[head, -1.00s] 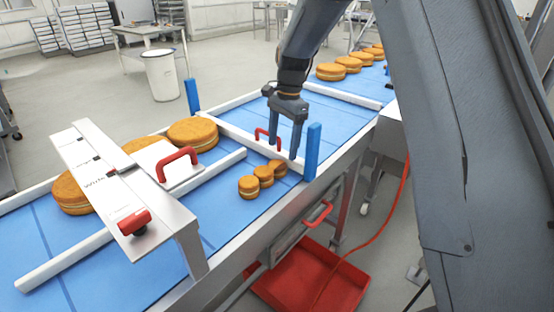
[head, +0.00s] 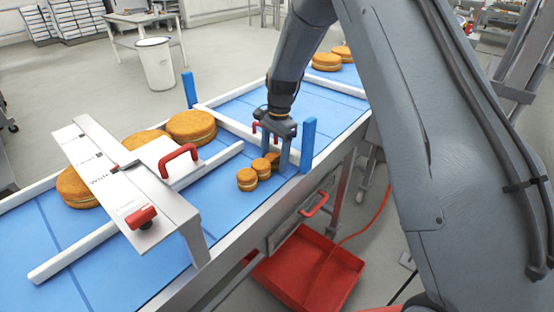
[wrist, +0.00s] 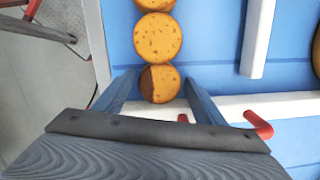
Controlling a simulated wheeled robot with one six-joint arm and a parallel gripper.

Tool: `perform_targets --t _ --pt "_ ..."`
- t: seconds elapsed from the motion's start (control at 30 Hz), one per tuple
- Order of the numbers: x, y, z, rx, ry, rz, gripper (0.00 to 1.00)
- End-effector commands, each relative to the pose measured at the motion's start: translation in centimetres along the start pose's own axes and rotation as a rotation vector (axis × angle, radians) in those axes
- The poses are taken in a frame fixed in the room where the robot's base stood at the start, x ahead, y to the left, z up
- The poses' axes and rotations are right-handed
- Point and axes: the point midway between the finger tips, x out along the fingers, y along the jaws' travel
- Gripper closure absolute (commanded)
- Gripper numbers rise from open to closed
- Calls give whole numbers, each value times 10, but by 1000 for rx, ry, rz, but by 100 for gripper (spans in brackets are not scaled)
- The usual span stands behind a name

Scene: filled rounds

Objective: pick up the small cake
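Three small round cakes with pale filling stand in a row on the blue belt (head: 220,225). In the head view they are the near one (head: 247,180), the middle one (head: 261,169) and the far one (head: 274,158), partly hidden by my gripper. My gripper (head: 275,154) points down at the far cake. In the wrist view, my gripper's fingers (wrist: 160,78) are open on either side of the end cake (wrist: 160,84), with narrow gaps visible. The middle cake (wrist: 157,38) touches or nearly touches it.
A white guide bar (head: 240,131) and a blue post (head: 308,145) stand close to my gripper. Large cakes (head: 190,126) lie on the belt beyond a white rail (head: 130,215). A metal bridge with red handles (head: 125,185) spans the belt. A red tray (head: 308,270) is below.

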Motion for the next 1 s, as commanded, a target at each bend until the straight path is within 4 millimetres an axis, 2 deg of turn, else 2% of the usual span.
perform_targets --t 0.03,0.13,0.77,1.0 --pt "0 0 0 0 0 0 45" --pt "0 0 0 0 0 0 62" --pt "-7 0 4 -1 1 -2 62" --pt "-41 -1 8 0 1 -4 62"
